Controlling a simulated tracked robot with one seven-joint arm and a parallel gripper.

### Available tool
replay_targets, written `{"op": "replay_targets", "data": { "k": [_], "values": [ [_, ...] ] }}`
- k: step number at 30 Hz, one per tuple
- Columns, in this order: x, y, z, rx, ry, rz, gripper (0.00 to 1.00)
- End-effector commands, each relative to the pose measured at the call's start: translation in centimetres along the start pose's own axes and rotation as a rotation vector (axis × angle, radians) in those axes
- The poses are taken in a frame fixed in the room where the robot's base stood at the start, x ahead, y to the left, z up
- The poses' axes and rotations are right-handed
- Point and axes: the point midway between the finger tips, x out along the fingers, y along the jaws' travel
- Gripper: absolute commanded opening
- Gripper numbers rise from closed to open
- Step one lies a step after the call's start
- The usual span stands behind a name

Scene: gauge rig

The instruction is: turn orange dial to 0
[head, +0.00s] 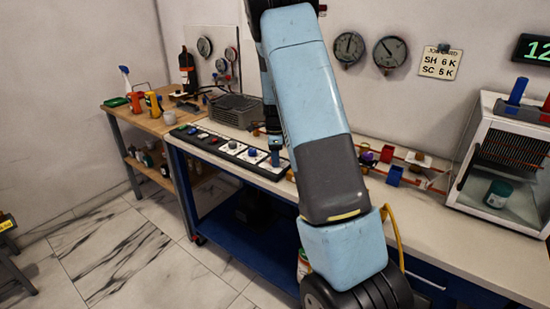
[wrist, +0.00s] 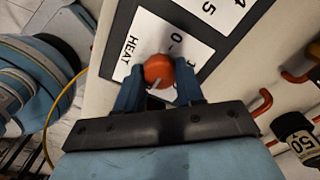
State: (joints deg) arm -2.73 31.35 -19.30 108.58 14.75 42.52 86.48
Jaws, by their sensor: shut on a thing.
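The orange dial (wrist: 158,68) sits on a white plate (wrist: 140,28) marked HEAT, on a dark panel strip. My gripper (wrist: 160,88) is shut on the dial, with one blue finger on each side of it. A pale pointer mark on the dial points down and slightly left in the wrist view. The printed 0 is above and right of the dial, away from that mark. Another digit by the right finger is partly hidden. In the head view my gripper (head: 275,158) is low over the panel's right end, and the dial cannot be made out there.
The panel (head: 220,148) with several knobs lies along the bench's front. A grey basket (head: 238,110) stands behind it. Red and blue blocks (head: 393,176) and a glass-fronted cabinet (head: 500,160) are to the right. In the wrist view, red hooked handles (wrist: 262,103) and a black knob marked 50 (wrist: 295,128) are nearby.

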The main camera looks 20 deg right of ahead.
Motion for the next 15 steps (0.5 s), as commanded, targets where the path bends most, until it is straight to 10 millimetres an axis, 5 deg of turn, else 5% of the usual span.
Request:
{"op": "replay_targets", "data": {
  "k": [15],
  "values": [
    [-0.07, -0.13, -0.03, -0.099, 0.0, -0.003, 0.07]
  ]
}}
